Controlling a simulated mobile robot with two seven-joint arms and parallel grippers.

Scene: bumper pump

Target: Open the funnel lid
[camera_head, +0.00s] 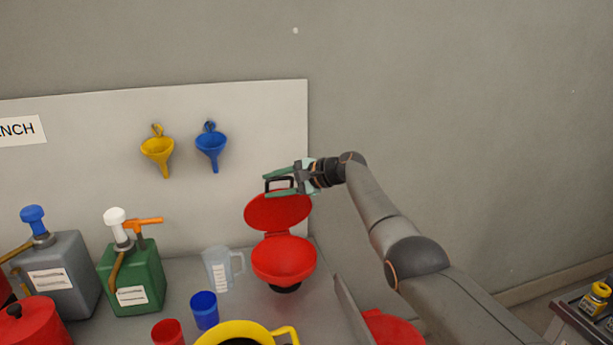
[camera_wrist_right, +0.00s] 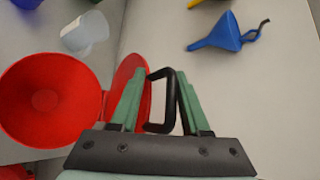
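The red funnel (camera_head: 284,260) stands on the bench with its bowl uncovered; the bowl also shows in the right wrist view (camera_wrist_right: 45,100). Its round red lid (camera_head: 278,211) is raised up behind the bowl, tilted back on the hinge, and shows edge-on in the right wrist view (camera_wrist_right: 126,77). The black lid handle (camera_wrist_right: 161,98) is at the lid's upper edge. My right gripper (camera_head: 275,183) comes in from the right at the handle. Its green fingers are apart, one on either side of the handle, with gaps showing. My left gripper is not in view.
A clear measuring jug (camera_head: 221,268) and a blue cup (camera_head: 204,310) stand left of the funnel. A green pump can (camera_head: 131,277) is farther left. Yellow (camera_head: 157,148) and blue (camera_head: 211,146) funnels hang on the back panel. A yellow container (camera_head: 232,331) is in front.

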